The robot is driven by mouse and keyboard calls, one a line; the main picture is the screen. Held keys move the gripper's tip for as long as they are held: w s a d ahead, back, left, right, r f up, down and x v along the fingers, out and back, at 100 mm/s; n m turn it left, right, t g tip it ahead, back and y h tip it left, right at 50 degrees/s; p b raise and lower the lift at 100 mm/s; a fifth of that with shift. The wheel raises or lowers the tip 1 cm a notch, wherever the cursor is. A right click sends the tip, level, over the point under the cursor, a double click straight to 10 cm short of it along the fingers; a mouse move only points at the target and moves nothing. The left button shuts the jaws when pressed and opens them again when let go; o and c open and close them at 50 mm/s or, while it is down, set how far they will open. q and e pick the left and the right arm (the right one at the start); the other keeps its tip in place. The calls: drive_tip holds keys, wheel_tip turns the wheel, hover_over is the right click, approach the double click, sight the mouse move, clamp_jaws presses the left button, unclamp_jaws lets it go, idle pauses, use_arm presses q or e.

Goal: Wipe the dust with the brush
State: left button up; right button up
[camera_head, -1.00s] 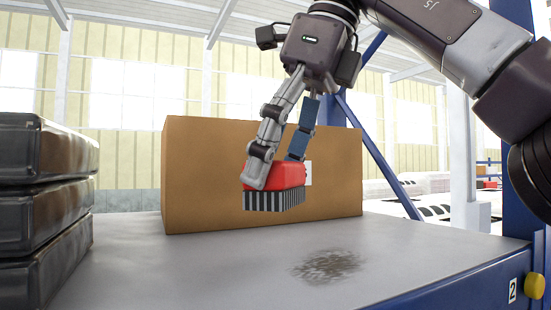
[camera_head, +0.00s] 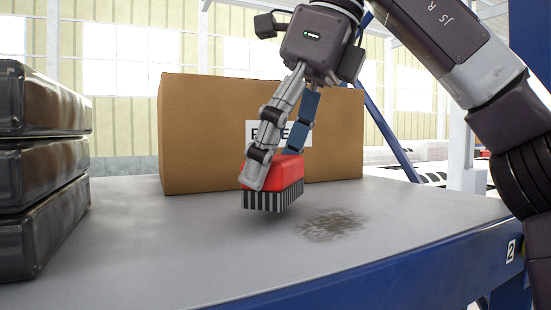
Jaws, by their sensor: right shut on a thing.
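A brush (camera_head: 271,184) with a red back and dark and light striped bristles is held in my right gripper (camera_head: 272,172). The gripper is shut on its red back and points down. The bristles seem to hang a little above the grey table top (camera_head: 180,235), with a faint shadow below. A brown dust patch (camera_head: 332,224) lies on the table, to the right of the brush and nearer the front. The brush is apart from the dust. My left gripper is not in view.
A large cardboard box (camera_head: 210,135) with a white label stands behind the brush. A stack of dark cases (camera_head: 40,160) stands at the left. The table's blue front edge (camera_head: 400,275) runs along the lower right. The table between stack and dust is clear.

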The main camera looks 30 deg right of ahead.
drive_tip(key=shift+s, duration=0.1)
drive_tip(key=shift+f+b, duration=0.8)
drive_tip(key=shift+f, duration=0.15)
idle(0.4)
